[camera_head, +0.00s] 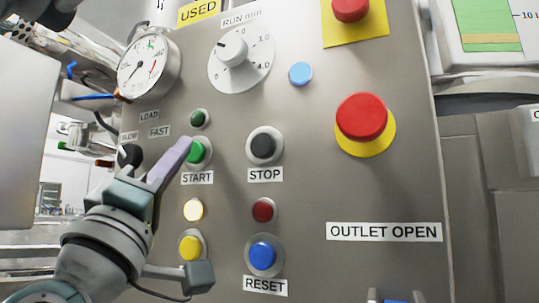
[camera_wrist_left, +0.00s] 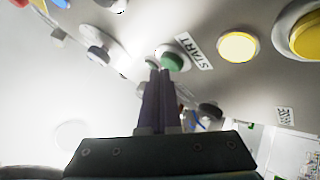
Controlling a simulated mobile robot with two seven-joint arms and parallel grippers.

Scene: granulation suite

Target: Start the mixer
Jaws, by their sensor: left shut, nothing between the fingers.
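The grey control panel (camera_head: 300,190) fills the head view. Its green START button (camera_head: 196,152) sits above the START label (camera_head: 197,178). My left gripper (camera_head: 184,145) is shut and empty, with its purple fingers pointing up at this button and partly covering its left side. In the left wrist view the shut fingertips (camera_wrist_left: 160,72) are right at the green START button (camera_wrist_left: 174,62). I cannot tell whether they touch it or whether it is pressed in. The RUN min dial (camera_head: 232,50) is above. My right gripper is not seen.
The black STOP button (camera_head: 264,145) is right of START, with a small green lamp (camera_head: 200,118) above START. Below are a pale yellow lamp (camera_head: 193,210), a yellow button (camera_head: 190,248) and blue RESET (camera_head: 262,254). A red mushroom button (camera_head: 361,117) stands out at right.

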